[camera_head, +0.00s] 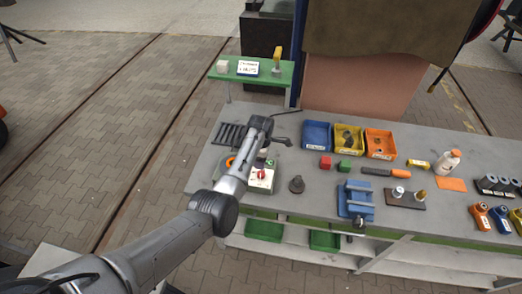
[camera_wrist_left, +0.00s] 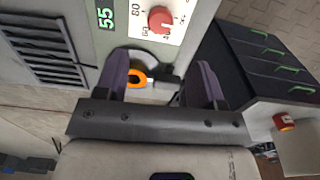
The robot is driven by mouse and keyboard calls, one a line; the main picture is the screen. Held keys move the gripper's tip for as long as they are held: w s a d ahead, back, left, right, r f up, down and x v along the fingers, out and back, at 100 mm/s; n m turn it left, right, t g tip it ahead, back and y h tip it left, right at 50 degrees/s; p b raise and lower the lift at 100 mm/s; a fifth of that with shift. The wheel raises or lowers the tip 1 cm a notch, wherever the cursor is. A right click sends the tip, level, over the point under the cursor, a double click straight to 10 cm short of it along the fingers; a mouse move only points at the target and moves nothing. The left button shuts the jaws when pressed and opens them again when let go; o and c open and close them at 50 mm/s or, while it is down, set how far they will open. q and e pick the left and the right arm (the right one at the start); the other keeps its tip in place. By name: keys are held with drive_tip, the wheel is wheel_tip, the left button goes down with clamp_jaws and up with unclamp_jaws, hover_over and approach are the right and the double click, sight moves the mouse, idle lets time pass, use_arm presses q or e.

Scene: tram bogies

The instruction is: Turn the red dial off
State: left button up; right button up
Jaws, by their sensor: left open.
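The red dial (camera_wrist_left: 161,19) sits on a white scale plate at the top of the left wrist view, with printed numbers around it. A green display (camera_wrist_left: 105,17) beside it reads 55. In the head view a white control box (camera_head: 260,187) with a small red knob (camera_head: 262,175) is partly hidden by my left arm. My left gripper (camera_wrist_left: 163,62) is open, with its two dark fingers apart and nothing gripped; the dial lies beyond the fingertips, apart from them. My right gripper is not in view.
An orange ring (camera_wrist_left: 137,77) shows between the fingers. Blue (camera_head: 316,136), yellow (camera_head: 346,139) and orange (camera_head: 380,144) bins stand on the grey bench (camera_head: 285,220). A blue vise-like fixture (camera_head: 355,200) and a dark knob-shaped piece (camera_head: 296,184) stand right of the control box.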

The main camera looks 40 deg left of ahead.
use_arm(q)
drive_tip(key=shift+r, duration=1.7)
